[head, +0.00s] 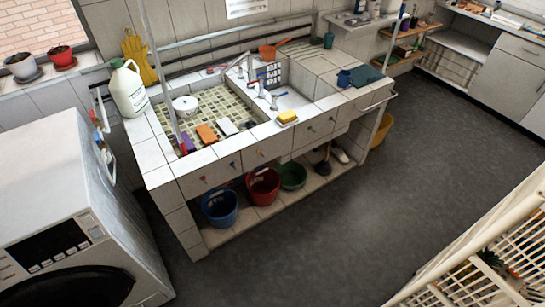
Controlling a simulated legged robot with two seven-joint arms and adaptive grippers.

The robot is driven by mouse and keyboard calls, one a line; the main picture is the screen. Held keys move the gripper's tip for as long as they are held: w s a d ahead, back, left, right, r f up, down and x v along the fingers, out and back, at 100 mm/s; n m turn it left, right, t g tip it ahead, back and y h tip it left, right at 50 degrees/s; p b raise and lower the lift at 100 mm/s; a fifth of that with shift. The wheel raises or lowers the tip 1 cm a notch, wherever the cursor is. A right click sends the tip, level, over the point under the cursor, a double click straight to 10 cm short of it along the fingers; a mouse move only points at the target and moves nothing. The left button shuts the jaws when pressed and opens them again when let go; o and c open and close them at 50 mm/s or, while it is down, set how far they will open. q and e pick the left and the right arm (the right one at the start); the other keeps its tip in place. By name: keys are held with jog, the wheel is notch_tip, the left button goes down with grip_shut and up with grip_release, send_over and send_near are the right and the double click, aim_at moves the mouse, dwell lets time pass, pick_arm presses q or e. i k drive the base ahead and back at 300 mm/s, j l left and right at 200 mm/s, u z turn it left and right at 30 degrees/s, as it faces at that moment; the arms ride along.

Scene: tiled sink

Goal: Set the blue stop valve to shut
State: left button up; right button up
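I cannot make out the blue stop valve for certain. Small red, yellow and blue parts (99,118) show at the left end of the tiled sink unit (160,177), between it and the white washing machine; they are too small to tell their shape or setting. Small coloured fittings (232,165) also sit on the unit's front. Metal taps (256,88) with a little blue on them stand between the two basins. Neither of my grippers shows in the head view.
The washing machine (60,190) stands close at the left. Blue (220,207), red (263,186) and green tubs sit on the shelf under the sink. A white jug (128,90) stands on the left counter corner. A white rack (490,245) is at lower right. The dark floor (370,210) between is clear.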

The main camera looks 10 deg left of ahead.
aim_at(251, 172)
jog(key=i+l+z, duration=0.1)
jog(key=i+z, duration=0.2)
jog(key=i, duration=0.2)
jog(key=i+z, duration=0.3)
jog(key=i, duration=0.25)
jog(key=i+j+z, duration=0.15)
jog(key=i+z, duration=0.15)
jog(key=i, duration=0.2)
jog(key=i+j+z, duration=0.3)
jog(key=i, duration=0.2)
jog(key=i+l+u, duration=0.1)
jog(key=i+u, duration=0.25)
jog(key=i+l+u, duration=0.15)
jog(key=i+u, duration=0.2)
jog(key=i+l+u, duration=0.35)
jog(key=k+j, duration=0.05)
jog(key=j, duration=0.05)
